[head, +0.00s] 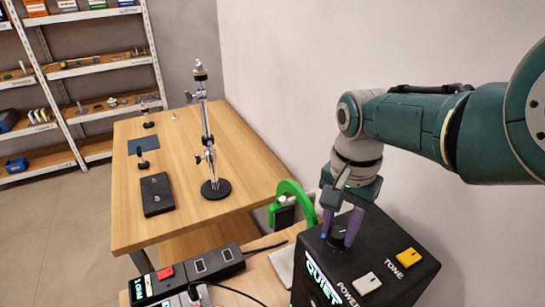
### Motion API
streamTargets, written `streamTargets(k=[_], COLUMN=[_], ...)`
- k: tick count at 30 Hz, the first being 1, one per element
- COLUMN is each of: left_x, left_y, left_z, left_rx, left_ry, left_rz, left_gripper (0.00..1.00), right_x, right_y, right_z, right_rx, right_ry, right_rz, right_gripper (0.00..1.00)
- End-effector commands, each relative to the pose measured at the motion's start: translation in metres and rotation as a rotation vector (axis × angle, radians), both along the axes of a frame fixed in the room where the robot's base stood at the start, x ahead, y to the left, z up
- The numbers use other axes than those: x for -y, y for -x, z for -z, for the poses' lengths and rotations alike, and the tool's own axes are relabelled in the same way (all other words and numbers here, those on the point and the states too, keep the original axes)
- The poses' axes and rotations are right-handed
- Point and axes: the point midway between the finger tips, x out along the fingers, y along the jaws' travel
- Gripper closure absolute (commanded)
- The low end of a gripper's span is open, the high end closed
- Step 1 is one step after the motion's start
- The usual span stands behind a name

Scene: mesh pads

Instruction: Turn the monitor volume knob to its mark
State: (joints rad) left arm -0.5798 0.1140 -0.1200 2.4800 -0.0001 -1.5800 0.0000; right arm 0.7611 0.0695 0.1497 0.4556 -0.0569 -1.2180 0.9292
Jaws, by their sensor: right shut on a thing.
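The monitor is a black box (390,262) at the lower right of the head view, with "QUIET" lettering on its edge. A dark round knob (338,241) stands on its top near the back left corner. My right gripper (340,238) reaches down from above and is shut on this knob, with one finger on each side. The fingers hide much of the knob, and I cannot make out its pointer or the mark. My left gripper is not in view.
A white button (367,283) by "POWER" and a yellow button (409,257) by "TONE" sit on the box top. A green ring-shaped object (299,197) stands just behind. A chrome stand (209,140) rises from the wooden table (245,160). A wall is close on the right.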

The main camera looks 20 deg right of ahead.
Motion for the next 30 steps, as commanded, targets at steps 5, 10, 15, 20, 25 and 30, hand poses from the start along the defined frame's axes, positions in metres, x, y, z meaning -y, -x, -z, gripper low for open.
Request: streamTargets(k=[5,10,15,20,25,30], left_x=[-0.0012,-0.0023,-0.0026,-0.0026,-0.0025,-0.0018], left_y=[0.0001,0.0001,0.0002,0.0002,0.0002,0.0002], left_z=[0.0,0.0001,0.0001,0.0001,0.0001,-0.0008], left_rx=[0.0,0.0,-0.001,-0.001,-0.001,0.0], left_ry=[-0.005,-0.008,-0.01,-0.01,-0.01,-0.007], left_rz=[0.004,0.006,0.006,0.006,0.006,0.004], left_gripper=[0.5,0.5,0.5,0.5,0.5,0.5], right_x=[-0.0005,-0.0005,-0.0005,-0.0004,-0.0003,-0.0002], right_y=[0.0001,0.0001,0.0001,0.0001,0.0001,0.0], right_z=[-0.0002,-0.0002,-0.0001,-0.0001,-0.0001,-0.001], right_rx=[0.0,0.0,-0.001,0.0,0.0,0.0], right_ry=[-0.001,-0.001,-0.002,-0.001,-0.001,0.0], right_rz=[0.016,0.017,0.016,0.016,0.016,0.016], right_gripper=[1.0,1.0,0.6,0.42,0.31,0.31])
